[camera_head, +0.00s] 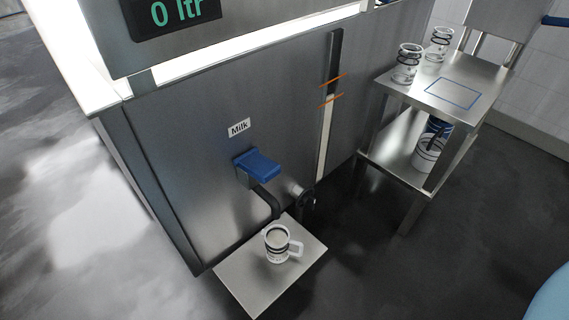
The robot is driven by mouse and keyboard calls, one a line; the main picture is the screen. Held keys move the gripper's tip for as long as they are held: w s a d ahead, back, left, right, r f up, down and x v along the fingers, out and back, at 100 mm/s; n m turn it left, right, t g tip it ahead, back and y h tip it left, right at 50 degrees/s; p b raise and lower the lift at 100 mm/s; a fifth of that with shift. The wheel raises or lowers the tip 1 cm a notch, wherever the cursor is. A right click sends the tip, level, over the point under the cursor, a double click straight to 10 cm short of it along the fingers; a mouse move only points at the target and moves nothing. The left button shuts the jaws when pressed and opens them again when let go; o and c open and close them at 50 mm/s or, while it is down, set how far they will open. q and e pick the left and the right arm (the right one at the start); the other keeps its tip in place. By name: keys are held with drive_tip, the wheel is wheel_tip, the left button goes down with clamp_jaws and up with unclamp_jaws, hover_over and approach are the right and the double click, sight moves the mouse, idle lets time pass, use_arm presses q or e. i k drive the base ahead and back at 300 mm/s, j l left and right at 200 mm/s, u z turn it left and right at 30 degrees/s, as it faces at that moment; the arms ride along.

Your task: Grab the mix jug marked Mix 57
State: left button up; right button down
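No label reading Mix 57 is legible, so I cannot tell which vessel is the mix jug. A white jug with dark bands and a handle on its right (277,244) stands upright on a metal plate (242,285) below the milk tap. It seems to hold something pale. Two clear or white jugs with dark bands stand on the steel table's top: a nearer one (406,66) and a farther one (440,42). Neither of my grippers is in view.
The steel tank (210,170) has a blue tap handle (259,164), a Milk label (239,127) and a 0 ltr display (172,12). The steel table (480,85) has an empty blue-outlined square (453,93). A white container (428,155) stands on its lower shelf.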

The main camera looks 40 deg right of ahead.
sight(277, 241)
drive_tip(key=z, duration=1.05)
